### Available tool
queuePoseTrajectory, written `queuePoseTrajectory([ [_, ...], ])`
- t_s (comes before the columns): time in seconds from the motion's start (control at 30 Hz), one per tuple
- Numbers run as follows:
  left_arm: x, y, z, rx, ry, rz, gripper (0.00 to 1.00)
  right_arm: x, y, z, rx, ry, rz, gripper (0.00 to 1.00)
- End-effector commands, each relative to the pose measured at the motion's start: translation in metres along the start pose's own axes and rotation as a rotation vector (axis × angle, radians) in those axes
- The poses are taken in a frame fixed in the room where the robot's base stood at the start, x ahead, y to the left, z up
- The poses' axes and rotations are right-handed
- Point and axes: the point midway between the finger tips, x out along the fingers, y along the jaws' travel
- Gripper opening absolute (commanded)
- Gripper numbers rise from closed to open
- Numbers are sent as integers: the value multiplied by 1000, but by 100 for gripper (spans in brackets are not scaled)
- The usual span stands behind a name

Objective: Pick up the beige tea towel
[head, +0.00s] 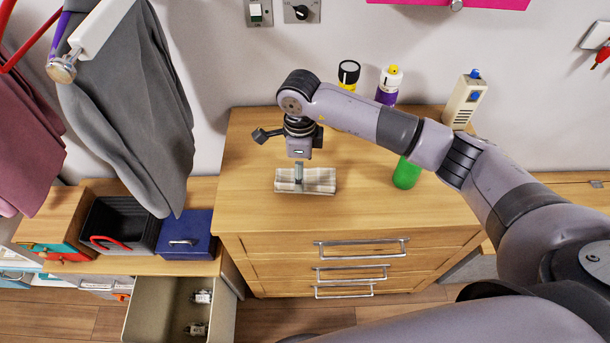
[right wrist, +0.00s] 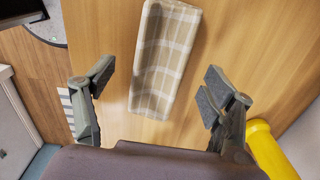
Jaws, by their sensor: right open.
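The beige tea towel (head: 318,181) is a folded, checked strip lying on the wooden top of the drawer chest (head: 400,213). My right gripper (head: 299,172) is just above the towel in the head view, pointing down. In the right wrist view the towel (right wrist: 165,55) lies beyond and between the two open fingers of the right gripper (right wrist: 157,95). The fingers are apart from it and hold nothing. My left gripper is not in view.
A green bottle (head: 406,173), a white-and-purple bottle (head: 388,86), a black-capped yellow container (head: 348,74) and a beige device (head: 464,100) stand on the chest. A blue box (head: 186,235) and black tray (head: 122,224) are left; an open drawer (head: 165,309) is below.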

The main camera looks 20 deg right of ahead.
Motion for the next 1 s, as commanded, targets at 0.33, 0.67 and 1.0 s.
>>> queuePoseTrajectory([
  [0.33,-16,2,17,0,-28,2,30,33,-1,2,0,-1,0,77],
  [0.67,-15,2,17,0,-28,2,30,33,-1,2,0,-1,0,65],
  [1.0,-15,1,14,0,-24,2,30,32,-2,2,0,-1,0,43],
])
